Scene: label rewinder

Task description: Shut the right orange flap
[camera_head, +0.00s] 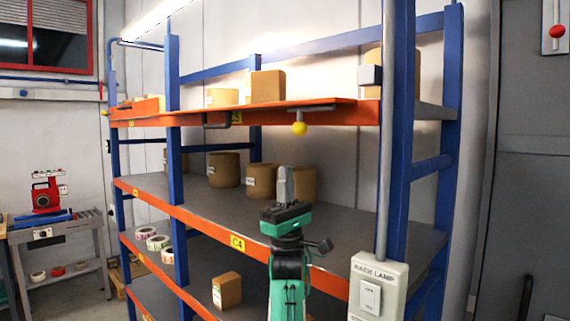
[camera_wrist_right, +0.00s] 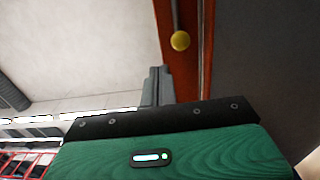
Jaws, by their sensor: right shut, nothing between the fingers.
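The right orange flap (camera_head: 270,104) is at the top shelf of the blue rack in the head view, seen nearly edge-on. Its exact angle is hard to tell. A yellow ball knob (camera_head: 299,128) hangs under it on a short stem; the knob also shows in the right wrist view (camera_wrist_right: 180,41), beside an orange strip (camera_wrist_right: 180,75). My right gripper (camera_head: 285,184) points up, shut and empty, below the knob and apart from it. Its grey fingers also show in the wrist view (camera_wrist_right: 156,85). My left gripper is not in view.
A blue upright (camera_head: 402,120) and a grey pole (camera_head: 384,150) with a switch box (camera_head: 378,287) stand right of my arm. Cartons and rolls (camera_head: 262,180) sit on the shelf behind my gripper. Open air lies between gripper and knob.

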